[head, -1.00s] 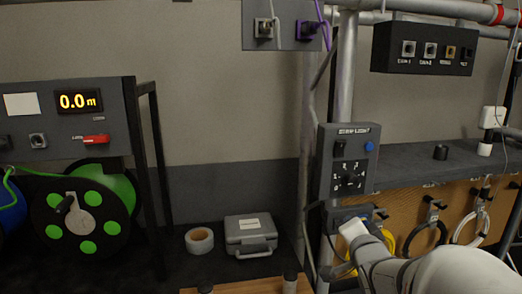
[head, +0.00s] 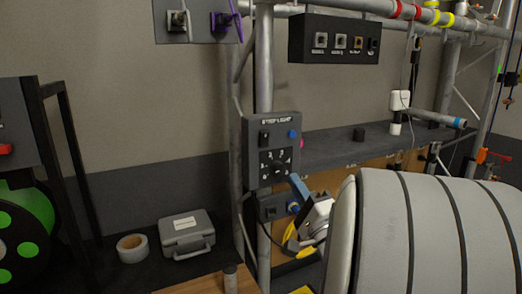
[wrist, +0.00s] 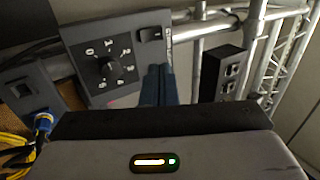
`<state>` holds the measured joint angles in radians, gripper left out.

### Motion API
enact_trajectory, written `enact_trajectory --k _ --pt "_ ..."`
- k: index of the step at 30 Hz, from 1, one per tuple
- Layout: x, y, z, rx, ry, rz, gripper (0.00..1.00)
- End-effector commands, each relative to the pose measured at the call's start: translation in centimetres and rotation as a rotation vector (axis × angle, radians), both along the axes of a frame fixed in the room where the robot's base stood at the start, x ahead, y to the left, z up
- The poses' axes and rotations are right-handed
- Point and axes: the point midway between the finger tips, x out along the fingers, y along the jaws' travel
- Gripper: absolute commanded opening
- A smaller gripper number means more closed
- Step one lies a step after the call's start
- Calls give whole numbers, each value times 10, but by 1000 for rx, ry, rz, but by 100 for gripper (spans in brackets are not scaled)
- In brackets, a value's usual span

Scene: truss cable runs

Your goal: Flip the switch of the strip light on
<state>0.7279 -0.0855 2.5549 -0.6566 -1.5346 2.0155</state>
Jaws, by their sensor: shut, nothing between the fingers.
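The grey strip light panel (head: 272,150) is fixed to an upright pole in the head view. It bears a black switch (head: 264,138), a blue button and a numbered dial (head: 275,162). My gripper (head: 295,180) is just below and right of the panel, its blue fingers pointing up and left. In the wrist view the panel (wrist: 96,42) is turned, with the dial (wrist: 107,68) and the switch (wrist: 150,33) showing. My gripper (wrist: 158,68) is shut and empty, its fingertips below the switch in that picture. I cannot tell which way the switch is set.
A lower box (head: 270,208) with a blue connector is beneath the panel, close to my gripper. A grey shelf (head: 335,146) runs to the right. A black socket box (head: 333,40) hangs above. A grey case (head: 187,234) and tape roll (head: 132,248) lie lower left.

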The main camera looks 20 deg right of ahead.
Motion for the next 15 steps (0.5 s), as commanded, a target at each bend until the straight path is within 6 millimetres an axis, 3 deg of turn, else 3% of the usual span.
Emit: enact_trajectory --k 12,15 --pt "23 1 18 2 3 2 0" --pt "41 3 25 -1 0 5 0"
